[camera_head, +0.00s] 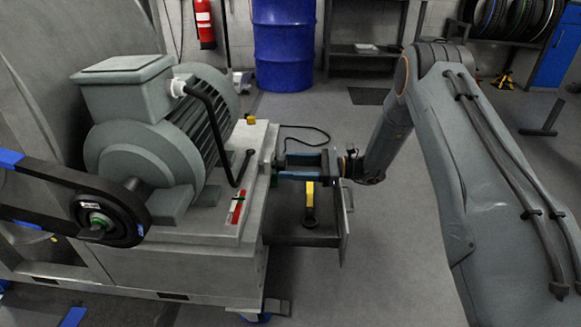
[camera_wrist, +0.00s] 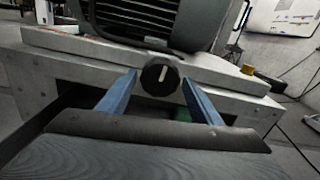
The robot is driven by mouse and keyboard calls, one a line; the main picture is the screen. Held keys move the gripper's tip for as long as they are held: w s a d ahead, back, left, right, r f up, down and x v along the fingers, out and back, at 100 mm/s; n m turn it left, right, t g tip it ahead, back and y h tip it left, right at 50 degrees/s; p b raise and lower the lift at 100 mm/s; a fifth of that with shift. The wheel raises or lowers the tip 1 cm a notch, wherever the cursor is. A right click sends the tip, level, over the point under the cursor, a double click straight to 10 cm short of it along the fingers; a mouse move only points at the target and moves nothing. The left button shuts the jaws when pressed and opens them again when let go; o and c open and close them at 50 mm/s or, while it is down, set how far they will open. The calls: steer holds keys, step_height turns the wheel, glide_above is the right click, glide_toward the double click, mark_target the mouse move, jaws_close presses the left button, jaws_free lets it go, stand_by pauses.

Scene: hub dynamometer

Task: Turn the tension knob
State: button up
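The tension knob (camera_wrist: 160,76) is round and black, on the front edge of the grey motor base (camera_wrist: 225,76) in the wrist view. Its white pointer line stands nearly upright, leaning slightly right. My gripper (camera_wrist: 159,77) has its two blue fingers apart, one on each side of the knob. The tips are very close to the knob's sides; I cannot tell whether they touch it. In the head view my gripper (camera_head: 283,167) reaches left to the side of the base, and I cannot make out the knob there.
The grey motor (camera_head: 165,130) stands on the base, with a black belt pulley (camera_head: 105,218) at left. A red-and-white item (camera_head: 237,207) lies on the base. Below my gripper is an open drawer (camera_head: 290,232) with a yellow-and-black tool (camera_head: 310,203).

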steer(key=c, duration=0.7)
steer(key=shift+n+p, duration=0.75)
steer(key=shift+n, duration=0.05)
steer(key=shift+c, duration=0.2)
steer(key=o, duration=1)
steer(key=shift+o, duration=0.2)
steer(key=shift+d, duration=0.1)
steer(key=d+p, duration=0.2)
steer(key=d, duration=0.5)
steer(key=shift+d, duration=0.35)
steer(key=shift+s, duration=0.1)
